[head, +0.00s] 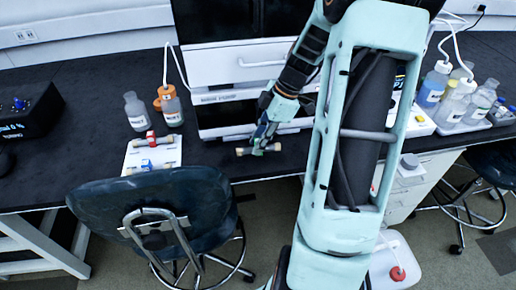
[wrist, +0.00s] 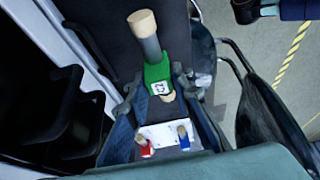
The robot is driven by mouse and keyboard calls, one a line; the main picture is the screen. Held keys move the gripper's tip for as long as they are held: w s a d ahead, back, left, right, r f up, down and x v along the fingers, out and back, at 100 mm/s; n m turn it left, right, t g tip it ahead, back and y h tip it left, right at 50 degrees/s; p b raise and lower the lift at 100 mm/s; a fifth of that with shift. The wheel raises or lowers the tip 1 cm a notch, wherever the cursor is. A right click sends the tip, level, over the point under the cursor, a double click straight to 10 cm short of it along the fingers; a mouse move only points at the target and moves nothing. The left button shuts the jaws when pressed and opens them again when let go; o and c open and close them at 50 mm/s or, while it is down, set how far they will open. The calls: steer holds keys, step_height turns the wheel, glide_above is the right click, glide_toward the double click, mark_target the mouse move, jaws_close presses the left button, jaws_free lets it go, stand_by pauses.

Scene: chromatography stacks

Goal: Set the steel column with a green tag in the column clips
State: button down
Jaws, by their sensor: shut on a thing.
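The steel column with a green tag (wrist: 152,48) is between the fingers of my gripper (wrist: 159,87) in the wrist view. It has a grey body, cream end caps and a green block with a white label. In the head view my gripper (head: 265,138) holds it roughly level (head: 244,151), just above or at the front of the black bench, before the instrument stack; the exact height is unclear. I cannot make out the column clips in either view.
A white plate (head: 133,160) holds a red-tagged and a blue-tagged column left of my gripper. Bottles (head: 136,112) stand behind it. The instrument stack (head: 236,62) rises behind my gripper. A dark chair (head: 150,200) stands at the bench front. More bottles (head: 455,103) are at right.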

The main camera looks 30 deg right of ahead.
steer(key=shift+f, duration=1.65)
steer(key=c, duration=1.7)
jaws_free()
steer(key=shift+b, duration=0.3)
steer(key=shift+d+r, duration=0.15)
steer(key=shift+r, duration=0.3)
steer(key=p+v, duration=0.1)
steer(key=v, duration=1)
steer(key=shift+d+r+p, duration=0.15)
steer(key=shift+p, duration=0.25)
